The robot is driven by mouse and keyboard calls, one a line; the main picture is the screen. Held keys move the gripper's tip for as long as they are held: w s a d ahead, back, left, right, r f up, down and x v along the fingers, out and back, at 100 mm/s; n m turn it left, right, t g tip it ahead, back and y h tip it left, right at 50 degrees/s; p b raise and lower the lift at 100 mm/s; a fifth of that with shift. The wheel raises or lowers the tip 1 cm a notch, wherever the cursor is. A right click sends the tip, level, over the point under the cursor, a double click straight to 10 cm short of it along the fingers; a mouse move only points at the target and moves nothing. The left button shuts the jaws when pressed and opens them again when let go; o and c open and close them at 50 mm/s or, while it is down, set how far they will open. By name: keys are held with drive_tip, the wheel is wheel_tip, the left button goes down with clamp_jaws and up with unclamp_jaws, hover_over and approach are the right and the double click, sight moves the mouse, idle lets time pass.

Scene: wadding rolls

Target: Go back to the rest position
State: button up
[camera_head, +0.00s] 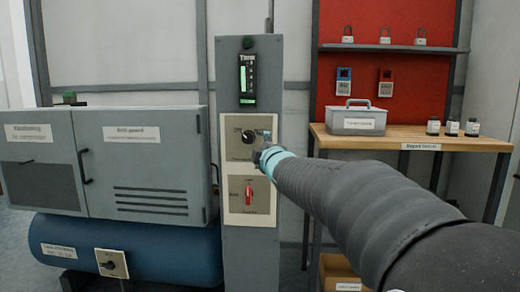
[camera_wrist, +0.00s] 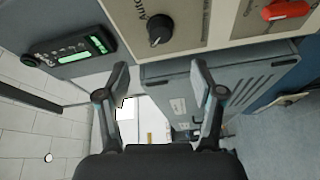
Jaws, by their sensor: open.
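My gripper (camera_wrist: 160,85) is open in the wrist view, with nothing between its two fingers. In the head view my arm reaches in from the lower right, and my gripper (camera_head: 265,143) is at the front of the grey control column (camera_head: 237,75), by the upper switch plate. A black rotary knob (camera_head: 248,136) sits on that plate and also shows in the wrist view (camera_wrist: 159,29), beyond the fingers. A red switch (camera_head: 248,194) is on the lower plate and also shows in the wrist view (camera_wrist: 287,10). Whether a finger touches the column cannot be told.
A grey cabinet (camera_head: 150,150) on a blue tank (camera_head: 150,245) stands left of the column. A green-lit display (camera_head: 247,80) is above the plates. At right, a wooden workbench (camera_head: 470,143) holds a grey toolbox (camera_head: 357,118) and several small bottles. A box (camera_head: 340,270) is below.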

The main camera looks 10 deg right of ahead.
drive_tip(key=s+d+f+m+g+h, duration=0.1)
drive_tip(key=s+d+f+m+g, duration=0.1)
drive_tip(key=f+m+g, duration=0.3)
drive_tip(key=s+d+f+m+h, duration=0.2)
drive_tip(key=f, duration=0.5)
drive_tip(key=s+f+m+g, duration=0.35)
drive_tip(key=s+f, duration=0.25)
drive_tip(key=s, duration=0.2)
drive_tip(key=s+a+f+m+g+y+p, duration=0.1)
drive_tip(key=s+a+m+g+p, duration=0.1)
drive_tip(key=s, duration=1.2)
drive_tip(key=s+a+f+m+g+p, duration=0.2)
drive_tip(key=s+a+m, duration=0.1)
drive_tip(key=s, duration=1.1)
drive_tip(key=shift+s+a+m+y+p, duration=0.15)
drive_tip(key=shift+s+m+y+p, duration=0.25)
drive_tip(key=shift+m, duration=0.15)
drive_tip(key=shift+f, duration=0.1)
